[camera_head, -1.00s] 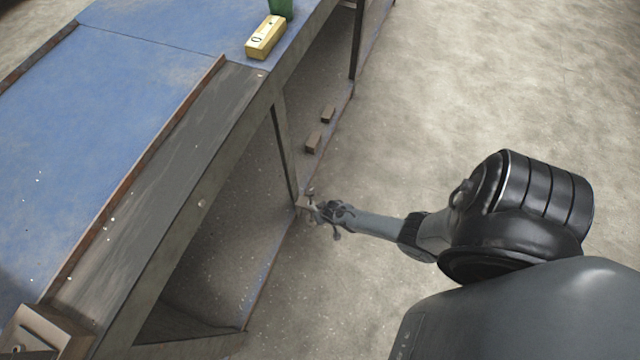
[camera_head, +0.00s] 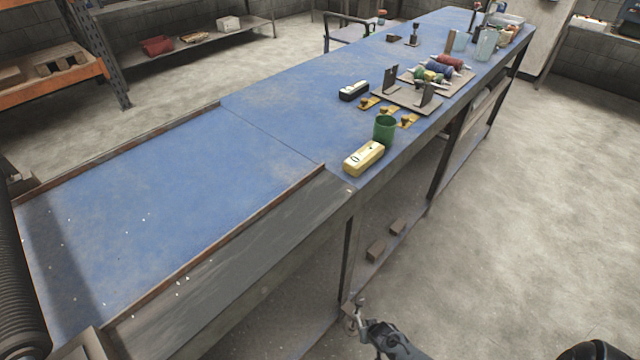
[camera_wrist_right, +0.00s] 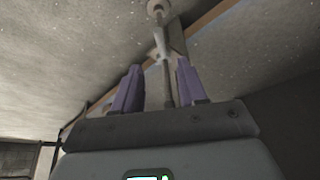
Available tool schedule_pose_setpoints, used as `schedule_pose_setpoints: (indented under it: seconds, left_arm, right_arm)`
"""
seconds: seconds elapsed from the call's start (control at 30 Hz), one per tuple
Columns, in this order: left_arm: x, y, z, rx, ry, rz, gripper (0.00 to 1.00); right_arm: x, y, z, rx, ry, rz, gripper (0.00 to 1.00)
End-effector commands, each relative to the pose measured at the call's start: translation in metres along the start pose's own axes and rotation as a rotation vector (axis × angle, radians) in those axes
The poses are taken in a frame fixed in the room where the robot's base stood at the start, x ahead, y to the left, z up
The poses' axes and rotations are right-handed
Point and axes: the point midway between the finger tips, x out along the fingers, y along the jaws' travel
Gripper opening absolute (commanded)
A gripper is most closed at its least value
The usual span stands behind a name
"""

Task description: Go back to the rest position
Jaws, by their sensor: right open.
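My right gripper (camera_head: 358,316) is low in the head view, by the near bench leg and below the level of the blue bench top (camera_head: 270,105). In the right wrist view its two purple fingers (camera_wrist_right: 158,84) stand apart, with nothing held between them. A pale metal rod with round ends (camera_wrist_right: 162,45) shows between and beyond the fingers; I cannot tell what it belongs to. My left gripper is not in view.
Brown blocks (camera_head: 376,250) lie on the lower shelf. The floor (camera_head: 530,200) right of the bench is clear.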

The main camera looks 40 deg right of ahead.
Motion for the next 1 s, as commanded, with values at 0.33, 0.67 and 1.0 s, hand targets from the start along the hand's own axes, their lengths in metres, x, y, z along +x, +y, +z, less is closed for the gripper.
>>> schedule_pose_setpoints:
  seconds: [0.33,0.67,1.0]
  left_arm:
    - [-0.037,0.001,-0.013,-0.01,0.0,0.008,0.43]
    - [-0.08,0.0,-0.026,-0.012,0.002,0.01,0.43]
    - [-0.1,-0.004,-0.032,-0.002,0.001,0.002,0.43]
  right_arm:
    - [-0.053,0.014,0.042,-0.044,-0.035,-0.004,0.42]
    - [-0.204,-0.072,-0.011,-0.189,0.019,-0.137,0.42]
    - [-0.394,-0.137,-0.06,-0.414,0.033,-0.235,0.42]
